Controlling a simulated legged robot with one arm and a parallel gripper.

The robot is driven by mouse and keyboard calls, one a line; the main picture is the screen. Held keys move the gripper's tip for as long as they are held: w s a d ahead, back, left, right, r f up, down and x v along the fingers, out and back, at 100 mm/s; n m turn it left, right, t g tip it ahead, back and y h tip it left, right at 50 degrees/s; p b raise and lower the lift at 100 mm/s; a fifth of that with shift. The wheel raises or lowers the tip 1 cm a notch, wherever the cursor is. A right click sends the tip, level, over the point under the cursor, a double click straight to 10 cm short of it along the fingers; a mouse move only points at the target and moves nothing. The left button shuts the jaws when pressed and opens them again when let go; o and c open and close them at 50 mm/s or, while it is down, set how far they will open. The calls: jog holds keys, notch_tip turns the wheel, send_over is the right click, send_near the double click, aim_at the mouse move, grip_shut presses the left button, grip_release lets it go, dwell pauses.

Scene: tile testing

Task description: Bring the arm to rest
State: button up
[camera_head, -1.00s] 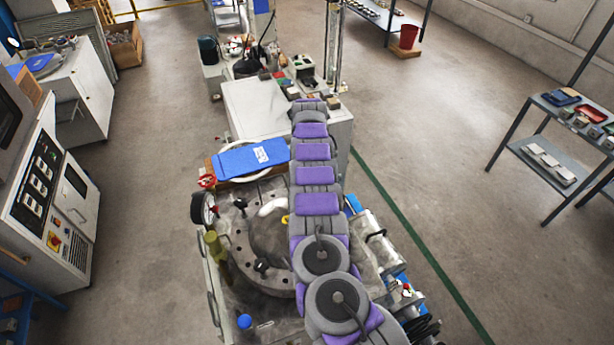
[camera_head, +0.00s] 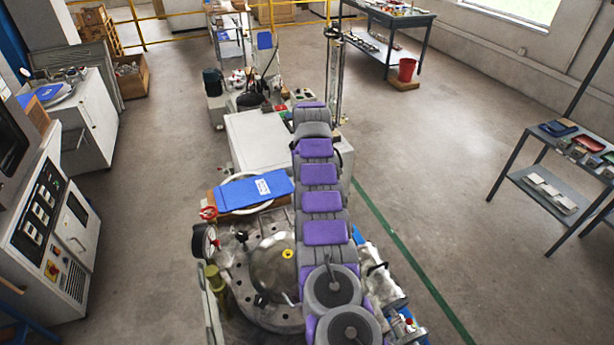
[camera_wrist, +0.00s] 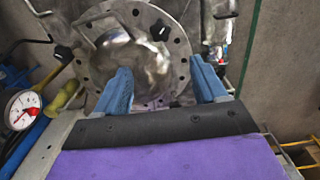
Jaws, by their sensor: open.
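My gripper (camera_wrist: 162,82) shows in the wrist view as two blue fingers spread apart, with nothing between them. Beyond the fingers is the round steel flange (camera_wrist: 182,52) with bolt holes and a shiny dome, part of the machine. My purple and grey arm (camera_head: 321,174) runs up the middle of the head view, over the right side of this machine. My fingers cannot be made out in the head view.
A blue panel (camera_head: 245,189) lies by the flange. A pressure gauge (camera_wrist: 22,110) stands on the machine's left side. A white cabinet (camera_head: 262,142) is behind. A control console (camera_head: 50,225) is at left and a shelf (camera_head: 545,180) at right. Floor is clear right of the machine.

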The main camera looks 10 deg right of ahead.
jog(key=shift+r, duration=0.1)
jog(key=s+a+r+n+g+y+b, duration=0.1)
jog(key=s+a+r+n, duration=0.1)
jog(key=s+r+n, duration=0.75)
jog(key=s+a+r+n+y+b, duration=0.1)
jog(key=s+a+r+n+b, duration=0.15)
jog(key=s+r+n, duration=0.7)
jog(key=s+d+f+n, duration=0.1)
jog(key=s+f+n, duration=0.2)
jog(key=s, duration=0.9)
jog(key=s+d+f+n+h+b, duration=0.1)
jog(key=s+d+f+n, duration=0.1)
jog(key=s+n, duration=0.5)
jog(key=s+d+f+n+h, duration=0.1)
jog(key=s+f+n, duration=0.3)
jog(key=s, duration=1.5)
jog(key=shift+s+d+n+g+b, duration=0.15)
jog(key=shift+s+n+g+b, duration=0.15)
jog(key=shift+n+g, duration=0.1)
